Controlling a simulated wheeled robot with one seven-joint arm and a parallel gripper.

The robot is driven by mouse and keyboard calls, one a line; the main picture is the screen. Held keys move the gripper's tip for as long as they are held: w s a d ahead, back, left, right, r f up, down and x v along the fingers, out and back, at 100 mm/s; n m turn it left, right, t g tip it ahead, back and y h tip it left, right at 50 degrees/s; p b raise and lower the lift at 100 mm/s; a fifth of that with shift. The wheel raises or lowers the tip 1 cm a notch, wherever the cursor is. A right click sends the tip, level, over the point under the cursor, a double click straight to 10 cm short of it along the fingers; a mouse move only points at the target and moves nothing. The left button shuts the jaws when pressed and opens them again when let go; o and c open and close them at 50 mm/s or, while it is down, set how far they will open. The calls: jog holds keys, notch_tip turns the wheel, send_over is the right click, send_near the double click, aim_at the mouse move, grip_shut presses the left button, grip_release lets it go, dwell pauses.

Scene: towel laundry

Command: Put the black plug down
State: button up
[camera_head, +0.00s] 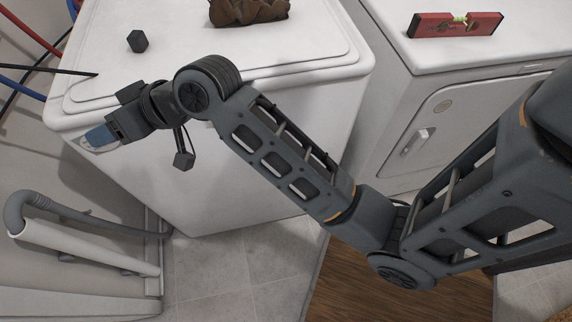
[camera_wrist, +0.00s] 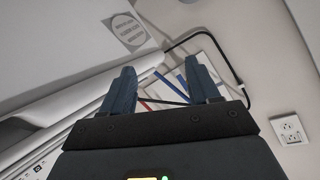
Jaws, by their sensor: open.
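A small black faceted piece (camera_head: 137,41), which looks like the black plug, sits on the white washer top (camera_head: 190,48) in the head view, towards its back left. My gripper (camera_head: 97,137) is at the washer's front left edge, lower in the picture than the black piece and apart from it. In the wrist view, my gripper (camera_wrist: 162,82) has its two blue fingers spread apart, with no object held between them. The black piece cannot be made out in the wrist view.
A brown crumpled cloth (camera_head: 248,11) lies on the washer top. A red spirit level (camera_head: 455,25) lies on the white machine at right. Red and blue hoses (camera_head: 28,30) run at the left. A wall outlet (camera_wrist: 290,129) and a black cord (camera_wrist: 215,42) show in the wrist view.

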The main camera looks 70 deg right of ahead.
jog(key=s+a+f+m+t+h, duration=0.1)
jog(key=s+f+h, duration=0.15)
jog(key=s, duration=0.75)
jog(key=s+a+f+m+h, duration=0.15)
jog(key=s+f, duration=0.25)
jog(key=s, duration=0.5)
jog(key=s+d+r+n, duration=0.2)
jog(key=s+r, duration=0.1)
jog(key=s, duration=0.6)
jog(key=s+d+r+n+t, duration=0.1)
jog(key=s+r, duration=0.3)
jog(key=s, duration=0.5)
jog(key=shift+s+d+n+t, duration=0.3)
jog(key=shift+s+d+n, duration=0.1)
jog(key=shift+n, duration=0.45)
